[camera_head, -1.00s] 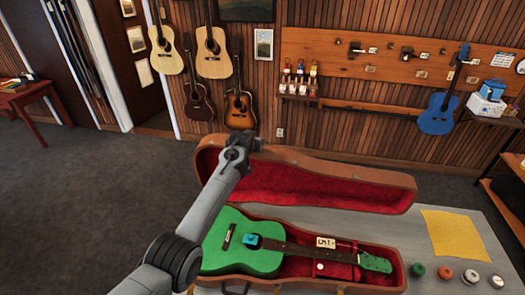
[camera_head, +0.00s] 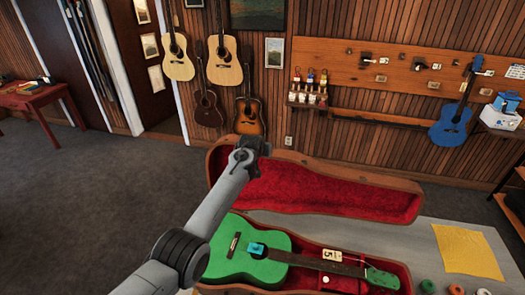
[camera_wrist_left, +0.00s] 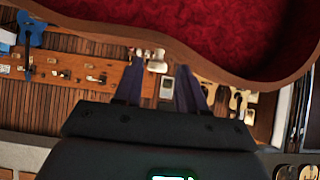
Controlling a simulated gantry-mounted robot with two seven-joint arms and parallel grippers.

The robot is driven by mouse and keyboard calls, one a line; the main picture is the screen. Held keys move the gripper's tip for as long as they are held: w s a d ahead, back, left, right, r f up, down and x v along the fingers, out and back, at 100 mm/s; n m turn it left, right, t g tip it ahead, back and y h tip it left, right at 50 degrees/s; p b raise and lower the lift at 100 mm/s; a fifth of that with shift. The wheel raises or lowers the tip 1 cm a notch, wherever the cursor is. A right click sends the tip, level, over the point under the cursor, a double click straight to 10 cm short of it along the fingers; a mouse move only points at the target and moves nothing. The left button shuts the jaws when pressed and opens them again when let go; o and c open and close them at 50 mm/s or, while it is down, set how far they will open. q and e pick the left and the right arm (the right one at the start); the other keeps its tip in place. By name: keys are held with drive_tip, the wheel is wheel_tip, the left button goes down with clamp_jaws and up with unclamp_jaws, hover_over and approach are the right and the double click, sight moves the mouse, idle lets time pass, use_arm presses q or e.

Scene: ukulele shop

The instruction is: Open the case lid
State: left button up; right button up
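The guitar case lid (camera_head: 398,184) stands raised behind the case base (camera_head: 405,284), its red lining facing me. In the left wrist view the lid's brown rim (camera_wrist_left: 165,50) and red lining fill the upper right. A green ukulele-like guitar (camera_head: 285,258) lies in the base with a blue item and a tag marked 5 on it. My left gripper (camera_head: 255,146) is at the lid's upper left edge. In the wrist view its two dark fingers stand apart with nothing seen between them; their tips are near the rim, and contact cannot be told. My right gripper is out of view.
The grey table (camera_head: 400,228) holds a yellow cloth (camera_head: 468,252) and several small round tins at the right. Guitars hang on the wood wall behind, with a blue one (camera_head: 450,124) at the right. A red side table (camera_head: 36,97) stands far left. The floor at left is clear.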

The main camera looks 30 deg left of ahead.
use_arm(q)
drive_tip(key=b+v, duration=0.1)
drive_tip(key=v, duration=0.9)
drive_tip(key=shift+s+r+b, duration=0.25)
drive_tip(key=shift+r+b, duration=0.05)
drive_tip(key=shift+b, duration=0.1)
